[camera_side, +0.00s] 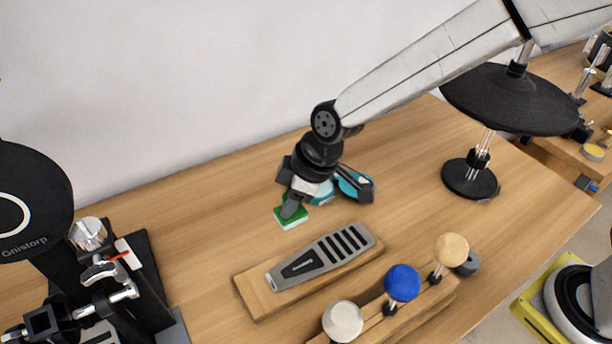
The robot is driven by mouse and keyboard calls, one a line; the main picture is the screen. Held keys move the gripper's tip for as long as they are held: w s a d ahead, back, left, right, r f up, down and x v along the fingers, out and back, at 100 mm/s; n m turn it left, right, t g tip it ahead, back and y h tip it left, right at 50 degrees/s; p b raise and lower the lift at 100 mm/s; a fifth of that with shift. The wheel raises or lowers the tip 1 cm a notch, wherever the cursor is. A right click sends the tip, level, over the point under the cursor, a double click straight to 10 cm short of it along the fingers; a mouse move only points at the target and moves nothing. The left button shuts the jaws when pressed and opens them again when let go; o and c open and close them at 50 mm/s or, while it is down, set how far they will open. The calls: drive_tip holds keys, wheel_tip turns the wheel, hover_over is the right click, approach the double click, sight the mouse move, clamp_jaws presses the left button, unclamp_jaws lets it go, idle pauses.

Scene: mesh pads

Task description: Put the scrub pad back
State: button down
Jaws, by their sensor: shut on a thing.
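The scrub pad (292,219) is a small block with a green top and a pale lower layer, on or just above the wooden table at the middle. I cannot tell whether it touches the table. My gripper (291,208) points down and is shut on the pad; its fingers hide part of the green top. A teal and dark object (353,187) shows just behind and right of my gripper, partly hidden by it.
A grey slotted pedal-like plate (322,258) on a wooden board lies in front of the pad. Knobs, including a blue one (402,283), stand at the front. A round black pad on a stand (509,99) is at right. Bare table (200,220) lies left.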

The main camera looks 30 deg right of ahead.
drive_tip(key=shift+w, duration=0.1)
drive_tip(key=shift+w+a+f, duration=1.05)
drive_tip(key=shift+w+f, duration=0.5)
drive_tip(key=shift+w, duration=0.4)
drive_tip(key=shift+w+a+f, duration=1.1)
drive_tip(key=shift+w+f, duration=0.5)
drive_tip(key=shift+w, duration=0.35)
drive_tip(key=shift+w+a+f, duration=1.05)
drive_tip(key=shift+w+f, duration=0.5)
drive_tip(key=shift+w, duration=0.4)
drive_tip(key=shift+w+a+f, duration=0.15)
drive_tip(key=shift+w+f, duration=0.1)
drive_tip(key=shift+f, duration=1.55)
drive_tip(key=shift+f, duration=0.15)
drive_tip(key=shift+c, duration=2)
unclamp_jaws()
